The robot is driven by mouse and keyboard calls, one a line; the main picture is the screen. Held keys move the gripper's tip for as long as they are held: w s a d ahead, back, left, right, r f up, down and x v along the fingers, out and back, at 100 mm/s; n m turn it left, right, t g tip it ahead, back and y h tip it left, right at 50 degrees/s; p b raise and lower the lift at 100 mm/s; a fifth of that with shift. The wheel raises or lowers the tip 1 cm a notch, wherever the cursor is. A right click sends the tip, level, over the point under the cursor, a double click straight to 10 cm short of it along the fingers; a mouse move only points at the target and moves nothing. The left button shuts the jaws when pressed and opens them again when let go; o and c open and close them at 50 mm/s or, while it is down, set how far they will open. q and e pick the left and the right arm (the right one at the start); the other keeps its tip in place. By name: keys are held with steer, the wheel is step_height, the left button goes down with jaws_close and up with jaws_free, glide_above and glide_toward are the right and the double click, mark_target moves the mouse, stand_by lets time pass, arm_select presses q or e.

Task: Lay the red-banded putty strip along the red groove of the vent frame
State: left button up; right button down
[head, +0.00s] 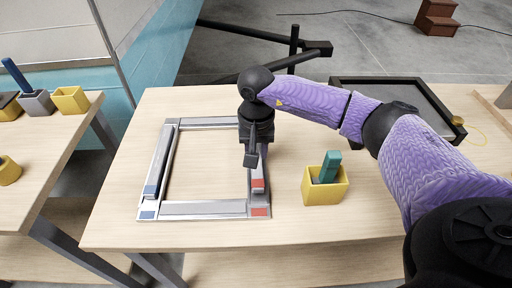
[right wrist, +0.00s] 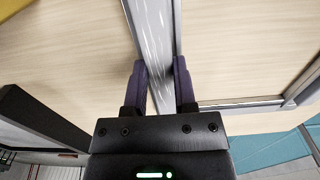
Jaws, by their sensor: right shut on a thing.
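The vent frame (head: 195,209) lies flat on the table, a pale grey rectangle with blue marks at its near left corner and a red mark (head: 260,212) at its near right corner. The red-banded putty strip (head: 258,185) runs along the frame's right side, its red end near the corner. My right gripper (head: 251,160) points down over that side, shut on the strip. In the right wrist view the pale strip (right wrist: 153,30) passes between the fingers (right wrist: 160,85), beside a grey rail. Whether it is seated in the groove is hidden. My left gripper is not in view.
A blue-banded strip (head: 154,178) lies along the frame's left side. A yellow box (head: 325,186) holding a teal-handled tool stands right of the frame. A black-rimmed tray (head: 400,85) is at the back right. Table around the box is clear.

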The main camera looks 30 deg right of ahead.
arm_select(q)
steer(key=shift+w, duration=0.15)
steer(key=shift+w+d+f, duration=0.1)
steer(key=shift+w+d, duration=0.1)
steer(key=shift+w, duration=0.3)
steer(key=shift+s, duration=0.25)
arm_select(e)
steer(key=shift+f+b, duration=0.15)
steer(key=shift+b, duration=0.15)
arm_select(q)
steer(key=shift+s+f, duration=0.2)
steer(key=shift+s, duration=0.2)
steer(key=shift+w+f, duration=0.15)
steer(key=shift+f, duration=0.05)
arm_select(e)
steer(key=shift+f, duration=0.25)
